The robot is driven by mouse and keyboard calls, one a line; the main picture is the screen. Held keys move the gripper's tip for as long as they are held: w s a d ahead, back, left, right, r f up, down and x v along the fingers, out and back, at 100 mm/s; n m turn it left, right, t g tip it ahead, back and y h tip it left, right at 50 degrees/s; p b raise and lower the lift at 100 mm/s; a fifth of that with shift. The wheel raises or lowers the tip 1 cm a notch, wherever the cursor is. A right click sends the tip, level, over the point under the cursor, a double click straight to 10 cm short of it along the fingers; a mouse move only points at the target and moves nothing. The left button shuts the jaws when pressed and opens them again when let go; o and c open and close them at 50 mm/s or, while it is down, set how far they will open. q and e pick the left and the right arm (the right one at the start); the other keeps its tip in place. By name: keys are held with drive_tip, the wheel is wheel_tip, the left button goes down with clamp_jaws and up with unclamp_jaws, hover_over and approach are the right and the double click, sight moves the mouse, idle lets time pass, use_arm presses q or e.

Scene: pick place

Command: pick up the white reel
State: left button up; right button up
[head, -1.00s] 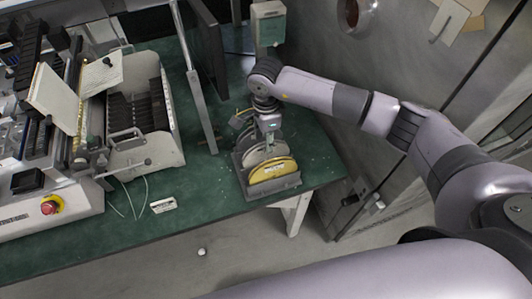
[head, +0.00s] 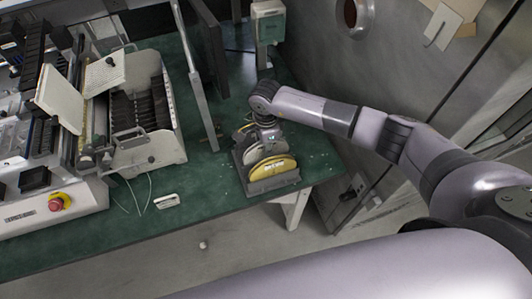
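A dark rack (head: 273,185) stands near the right end of the green table and holds several upright disc-shaped reels. A yellow reel (head: 272,168) with a white label is at the front. A white reel (head: 253,155) stands just behind it, partly covered by the yellow reel and my gripper. My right gripper (head: 268,141) is down at the tops of the reels, pointing into the rack. Its fingertips are too small and hidden to show whether they are open or closed, or whether they touch the white reel. My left gripper is out of view.
A large machine (head: 140,148) with a red stop button (head: 57,203) fills the left of the green table (head: 205,190). A small white item (head: 166,201) lies near the front edge. A metal post (head: 197,90) and dark panel stand behind the rack. A wall is at right.

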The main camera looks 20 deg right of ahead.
clamp_jaws()
drive_tip(key=shift+r, duration=0.1)
